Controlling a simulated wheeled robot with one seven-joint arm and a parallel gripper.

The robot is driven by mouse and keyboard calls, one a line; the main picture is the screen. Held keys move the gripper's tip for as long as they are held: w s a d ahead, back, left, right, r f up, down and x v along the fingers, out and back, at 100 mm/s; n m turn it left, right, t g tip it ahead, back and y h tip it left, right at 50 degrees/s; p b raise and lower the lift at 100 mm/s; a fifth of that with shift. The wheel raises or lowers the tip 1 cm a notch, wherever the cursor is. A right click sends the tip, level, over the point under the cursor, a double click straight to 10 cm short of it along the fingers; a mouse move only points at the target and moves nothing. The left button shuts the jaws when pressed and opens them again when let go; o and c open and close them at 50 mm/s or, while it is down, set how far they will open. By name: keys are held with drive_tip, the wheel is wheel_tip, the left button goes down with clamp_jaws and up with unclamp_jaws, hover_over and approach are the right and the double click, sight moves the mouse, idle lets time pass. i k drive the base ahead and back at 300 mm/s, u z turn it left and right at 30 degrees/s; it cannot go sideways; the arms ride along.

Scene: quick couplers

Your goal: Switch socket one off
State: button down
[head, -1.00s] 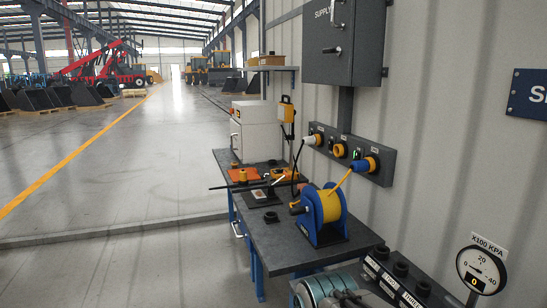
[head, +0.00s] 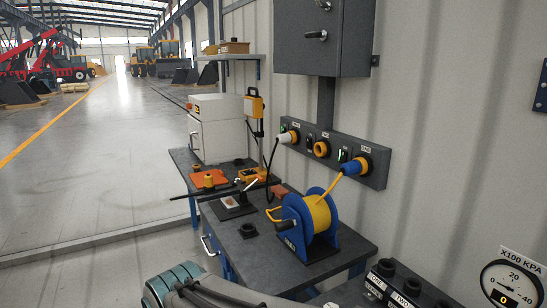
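A dark grey socket panel (head: 374,171) is fixed to the wall above the bench, with three sockets in a row. The left socket holds a white plug (head: 288,137) with a black cable. The right socket holds a blue plug (head: 350,167) with a yellow cable. A small switch (head: 344,155) with a green glow sits left of the blue plug. The labels above the sockets are too small to read. My gripper is not in view; a teal and grey arm part of mine shows at the bottom.
A blue reel (head: 313,222) of yellow cable stands on the dark bench (head: 265,262) below the panel. A white cabinet (head: 218,135) stands behind. A grey supply box (head: 322,40) hangs above. A round gauge (head: 510,285) is at lower right. Floor at left is clear.

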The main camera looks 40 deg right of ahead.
sight(344, 156)
drive_tip(key=z, duration=0.5)
drive_tip(key=i, duration=0.9)
drive_tip(key=z, duration=0.7)
